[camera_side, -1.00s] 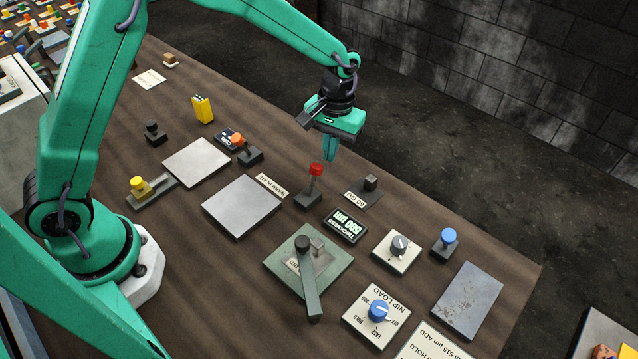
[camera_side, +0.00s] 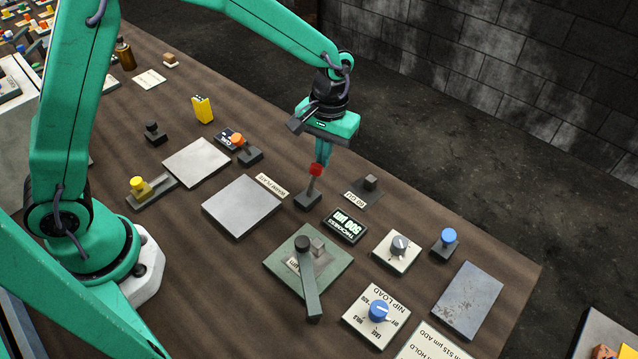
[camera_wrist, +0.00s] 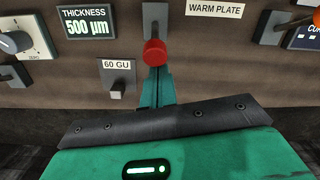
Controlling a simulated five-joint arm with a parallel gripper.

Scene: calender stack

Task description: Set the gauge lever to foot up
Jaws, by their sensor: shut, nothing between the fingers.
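A small lever with a red knob (camera_side: 316,170) stands on a dark base beside the thickness display, its stalk leaning slightly. The knob (camera_wrist: 155,53) also shows in the wrist view, right at the fingertips. My gripper (camera_side: 322,160) is shut and empty, pointing down just behind the red knob in the side view. In the wrist view its green fingers (camera_wrist: 156,82) sit directly below the knob, which hides their tips. I cannot tell whether they touch it. The thickness display (camera_side: 345,225) reads 500 µm. No label for the lever's positions is readable.
The warm plate (camera_side: 241,208) lies left of the red lever. A small grey block (camera_side: 370,183) stands by the 60 GU label. A green plate (camera_side: 277,262) with a dark arm and a grey-knob dial (camera_side: 398,245) are nearer the front. An orange-knob lever (camera_side: 239,141) stands farther left.

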